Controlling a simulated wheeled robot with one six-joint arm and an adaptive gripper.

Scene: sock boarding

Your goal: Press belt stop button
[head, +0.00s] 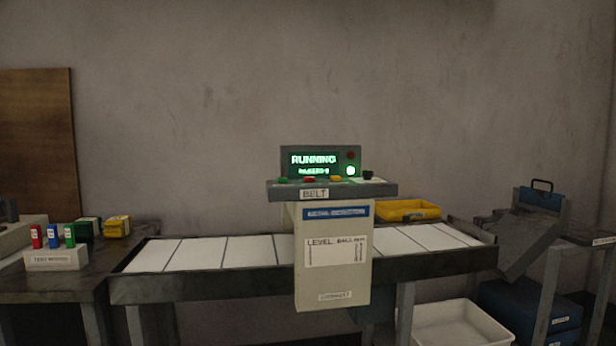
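A control box labelled BELT (314,194) stands in the middle of the head view, on a pale pedestal in front of the conveyor. Its display (314,161) glows green and reads RUNNING. On its top are a green button (283,180), a red button (309,180), a yellow button (336,179) and a black knob (368,175). Which one is the stop button is not readable; none has a legible label. The conveyor belt (205,253) with white panels runs left and right behind the pedestal. My gripper is not in view.
A left table holds a small rack (56,259) of red, blue and green items, and green and yellow boxes. A yellow tray (408,210) sits behind the belt. A tilted grey chute (530,235) stands at right. A white bin (462,325) is below the belt.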

